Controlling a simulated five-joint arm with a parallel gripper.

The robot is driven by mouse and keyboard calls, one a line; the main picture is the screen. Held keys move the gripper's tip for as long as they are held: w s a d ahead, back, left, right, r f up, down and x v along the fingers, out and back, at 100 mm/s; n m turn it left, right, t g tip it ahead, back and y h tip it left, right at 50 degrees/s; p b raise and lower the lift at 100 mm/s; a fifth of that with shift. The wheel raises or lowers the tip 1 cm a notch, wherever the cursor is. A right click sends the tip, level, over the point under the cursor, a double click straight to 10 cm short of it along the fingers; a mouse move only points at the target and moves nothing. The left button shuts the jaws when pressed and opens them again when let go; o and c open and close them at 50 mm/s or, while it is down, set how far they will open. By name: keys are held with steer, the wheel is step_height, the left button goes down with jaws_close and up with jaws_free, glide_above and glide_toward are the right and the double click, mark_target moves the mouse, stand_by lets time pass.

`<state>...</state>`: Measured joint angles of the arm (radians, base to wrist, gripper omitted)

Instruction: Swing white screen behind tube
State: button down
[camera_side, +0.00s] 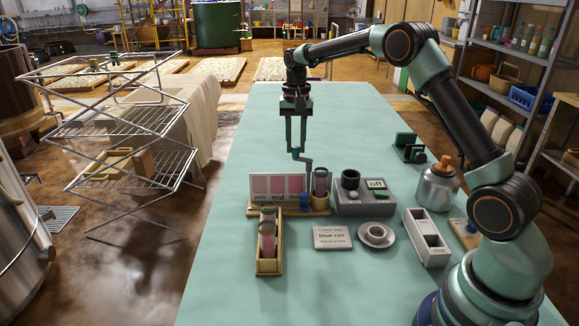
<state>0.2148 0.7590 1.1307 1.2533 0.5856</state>
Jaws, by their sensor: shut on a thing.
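My gripper (295,152) points straight down above the swatch board, its fingertips shut on the upper end of a grey bent crank arm (307,161). The crank runs right and then down behind the board. The white board (262,197) carries pink swatches, with "mid" readable, and stands on a wooden base. A tube (320,181) with pinkish contents stands upright in a wooden holder (321,199) at the board's right end. A small blue piece (304,199) sits just left of the tube. I cannot clearly tell a separate white screen behind the tube.
A wooden rack (269,266) with tubes stands in front of the board. A grey box (362,208) marked "off" is right of the tube.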

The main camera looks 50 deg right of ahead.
steer(key=c, duration=0.7)
jaws_free()
steer(key=shift+o, duration=0.2)
steer(key=shift+r, duration=0.15)
step_height(320, 180, up, 12)
